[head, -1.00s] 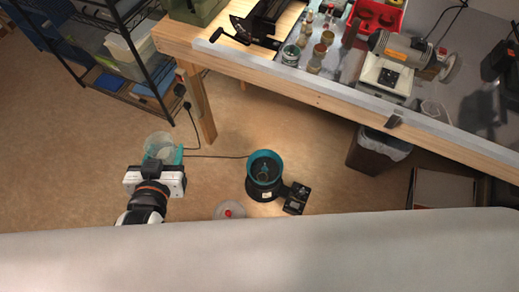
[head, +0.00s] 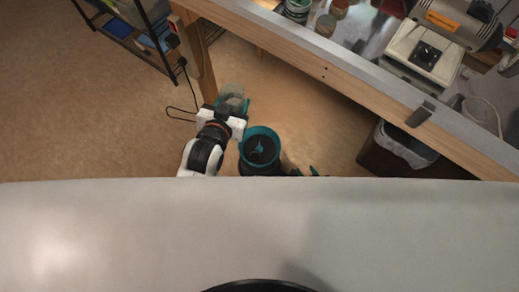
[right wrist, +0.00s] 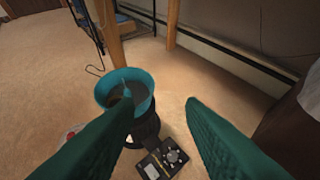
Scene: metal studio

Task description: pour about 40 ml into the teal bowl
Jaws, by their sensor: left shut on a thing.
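The teal bowl (head: 262,144) stands on a black base low on the floor, and something small and teal shows inside it. It also shows in the right wrist view (right wrist: 140,82), partly behind a finger. My left gripper (head: 232,104) is shut on a clear cup (head: 233,90), just up and left of the bowl in the head view. Its contents are too small to make out, and I cannot tell its tilt. My right gripper (right wrist: 168,103) is open and empty, its green fingers spread, the left one overlapping the bowl's base.
A black box with dials (right wrist: 163,160) lies beside the bowl's base. A pale lid with a red part (right wrist: 71,132) is on its other side. A wooden workbench (head: 330,75) with tools stands behind, a waste bin (head: 400,150) under it and a black shelf rack (head: 125,45) at left.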

